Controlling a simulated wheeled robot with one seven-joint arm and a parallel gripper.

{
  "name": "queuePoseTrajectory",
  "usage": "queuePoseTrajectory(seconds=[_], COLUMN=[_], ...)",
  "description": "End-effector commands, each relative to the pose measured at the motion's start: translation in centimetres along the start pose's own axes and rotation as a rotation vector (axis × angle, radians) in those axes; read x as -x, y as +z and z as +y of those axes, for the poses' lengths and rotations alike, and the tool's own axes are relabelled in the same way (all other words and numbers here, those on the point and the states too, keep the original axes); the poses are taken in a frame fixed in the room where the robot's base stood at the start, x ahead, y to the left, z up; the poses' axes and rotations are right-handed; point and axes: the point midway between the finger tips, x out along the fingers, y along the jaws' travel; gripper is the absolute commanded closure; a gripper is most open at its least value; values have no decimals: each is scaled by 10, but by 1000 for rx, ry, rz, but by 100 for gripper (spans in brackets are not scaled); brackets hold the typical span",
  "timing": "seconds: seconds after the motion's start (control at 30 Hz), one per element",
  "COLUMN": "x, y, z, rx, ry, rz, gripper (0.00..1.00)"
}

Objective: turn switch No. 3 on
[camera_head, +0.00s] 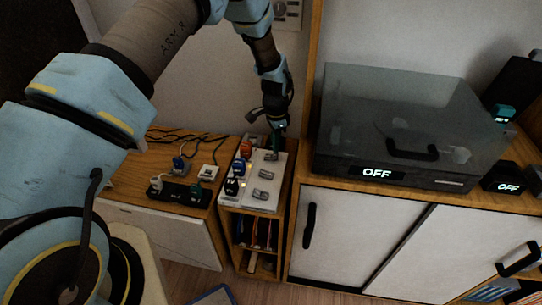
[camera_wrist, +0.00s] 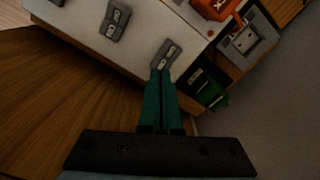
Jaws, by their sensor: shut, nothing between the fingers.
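A white switch strip (camera_head: 249,200) lies on a small wooden cabinet, with a row of grey rocker switches. The near switch (camera_head: 260,194), the middle switch (camera_head: 266,174) and the far switch (camera_head: 271,156) show in the head view; I cannot read their numbers. My gripper (camera_head: 275,152) points down at the far switch. In the wrist view my green fingers (camera_wrist: 161,74) are shut with nothing between them. Their tips are at the lower edge of a grey switch (camera_wrist: 166,53); I cannot tell whether they touch. Another switch (camera_wrist: 115,19) lies to the upper left.
Coloured plugs, one orange (camera_head: 245,149), line the strip's left side. A black power strip (camera_head: 175,194) with plugs and cables lies on the wooden surface to the left. On the right, a smoke-lidded turntable (camera_head: 405,130) reading OFF stands on a white-doored cabinet (camera_head: 340,235).

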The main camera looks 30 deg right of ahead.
Motion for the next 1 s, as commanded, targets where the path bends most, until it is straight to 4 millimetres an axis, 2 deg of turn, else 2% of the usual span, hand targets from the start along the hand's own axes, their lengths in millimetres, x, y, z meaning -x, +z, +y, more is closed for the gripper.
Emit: queuePoseTrajectory(seconds=[1.0], x=[-13], y=[0], z=[0], rx=[0], ry=[0], rz=[0], gripper=[100])
